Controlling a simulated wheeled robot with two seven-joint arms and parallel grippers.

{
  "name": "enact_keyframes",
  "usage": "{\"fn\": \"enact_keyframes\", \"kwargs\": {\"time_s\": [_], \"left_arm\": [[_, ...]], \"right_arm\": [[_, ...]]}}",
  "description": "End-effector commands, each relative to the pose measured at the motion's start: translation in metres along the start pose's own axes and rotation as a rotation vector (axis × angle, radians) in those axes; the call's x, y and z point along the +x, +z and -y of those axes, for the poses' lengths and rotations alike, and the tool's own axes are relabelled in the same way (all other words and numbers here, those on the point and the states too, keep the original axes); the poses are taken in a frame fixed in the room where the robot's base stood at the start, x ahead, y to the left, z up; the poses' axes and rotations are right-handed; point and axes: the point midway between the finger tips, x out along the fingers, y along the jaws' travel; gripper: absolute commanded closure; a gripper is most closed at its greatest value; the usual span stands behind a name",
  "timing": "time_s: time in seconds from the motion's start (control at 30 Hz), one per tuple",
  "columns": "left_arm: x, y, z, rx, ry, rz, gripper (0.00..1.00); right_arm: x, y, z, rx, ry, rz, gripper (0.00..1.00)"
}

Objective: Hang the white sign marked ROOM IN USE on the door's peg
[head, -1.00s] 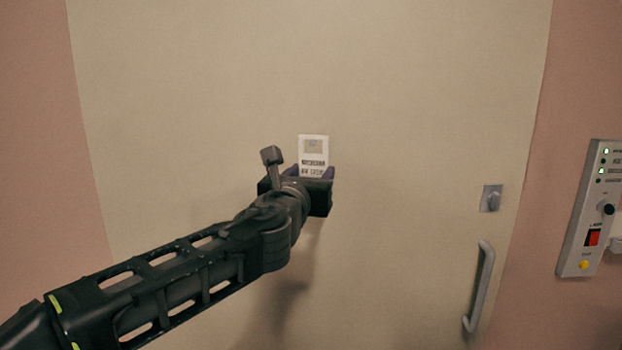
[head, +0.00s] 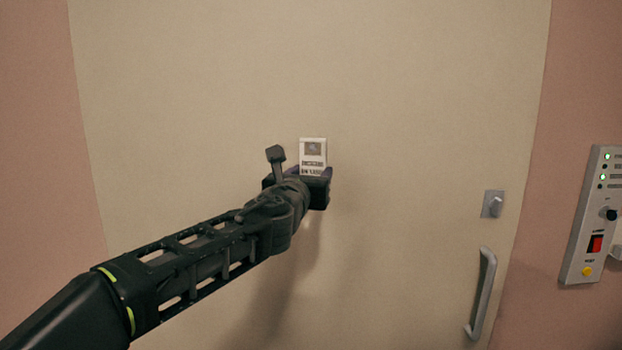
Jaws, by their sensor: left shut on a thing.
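The white sign (head: 313,157) is upright in front of the door, with a square opening near its top and dark lettering below, too small to read surely. My left gripper (head: 313,172) is shut on the sign's lower edge. A darker spot shows inside the opening; it may be the peg, but I cannot tell whether the peg passes through. The door (head: 400,100) is a wide beige panel. The gap between sign and door cannot be judged from here. My right gripper is not in view.
A grey pull handle (head: 482,293) and a small lock plate (head: 493,204) are on the door's right side. A control panel (head: 592,215) with lights and a red switch is on the pink wall at right. The door around the sign is clear.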

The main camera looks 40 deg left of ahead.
Motion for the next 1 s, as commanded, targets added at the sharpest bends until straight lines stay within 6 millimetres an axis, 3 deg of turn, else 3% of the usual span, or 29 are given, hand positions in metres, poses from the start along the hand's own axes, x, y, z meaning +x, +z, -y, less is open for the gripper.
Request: {"fn": "enact_keyframes", "kwargs": {"time_s": [0.8, 0.83, 1.0], "left_arm": [[0.0045, -0.0032, -0.0011, 0.0, -0.001, 0.0, 0.88], [0.0045, -0.0032, -0.0011, 0.0, -0.001, 0.0, 0.49], [0.0045, -0.0032, -0.0011, 0.0, 0.0, 0.0, 0.35]], "right_arm": [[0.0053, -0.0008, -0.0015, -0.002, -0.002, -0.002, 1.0], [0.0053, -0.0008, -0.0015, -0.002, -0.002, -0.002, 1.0], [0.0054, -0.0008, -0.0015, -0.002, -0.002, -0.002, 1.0]]}}
